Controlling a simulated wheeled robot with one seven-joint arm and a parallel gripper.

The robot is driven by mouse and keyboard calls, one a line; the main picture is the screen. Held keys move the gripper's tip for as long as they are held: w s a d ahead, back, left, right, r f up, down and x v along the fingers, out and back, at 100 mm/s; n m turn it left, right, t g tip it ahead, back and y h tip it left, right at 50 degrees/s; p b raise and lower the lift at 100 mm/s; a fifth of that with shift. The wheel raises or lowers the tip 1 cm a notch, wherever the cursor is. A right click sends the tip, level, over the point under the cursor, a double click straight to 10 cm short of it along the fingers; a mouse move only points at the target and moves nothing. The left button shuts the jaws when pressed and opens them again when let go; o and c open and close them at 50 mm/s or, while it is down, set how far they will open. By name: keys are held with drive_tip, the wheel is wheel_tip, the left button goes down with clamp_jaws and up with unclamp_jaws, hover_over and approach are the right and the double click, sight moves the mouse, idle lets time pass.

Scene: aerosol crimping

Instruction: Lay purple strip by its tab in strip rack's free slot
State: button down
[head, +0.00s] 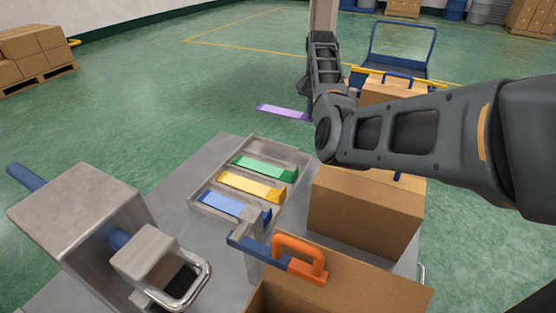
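The purple strip (283,111) shows beyond the far edge of the table, with green floor behind it. It is about as long in the picture as the racked strips, and its right end meets my dark arm. It appears held in the air there; my gripper's fingers and the strip's tab are hidden behind my arm. The strip rack (194,207) is a grey tray on the table. It holds a blue strip (222,204), a yellow strip (245,185) and a green strip (262,167). The slot at its far end, beyond the green strip, is empty.
A cardboard box (362,215) stands right of the rack, under my arm. An open box (345,290) with an orange handle (300,254) beside it is in front. A grey crimping machine (82,225) stands at left. A blue trolley (402,48) is behind.

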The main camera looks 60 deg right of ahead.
drive_tip(key=p, duration=0.3)
hover_over(304, 163)
wheel_tip(304, 163, down, 6)
drive_tip(key=shift+r, duration=0.2)
drive_tip(key=shift+s+f, duration=0.1)
drive_tip(key=shift+f, duration=2.05)
drive_tip(key=c, duration=1.2)
unclamp_jaws()
drive_tip(key=shift+c, duration=0.2)
drive_tip(key=shift+r, duration=0.1)
wheel_tip(304, 163, up, 12)
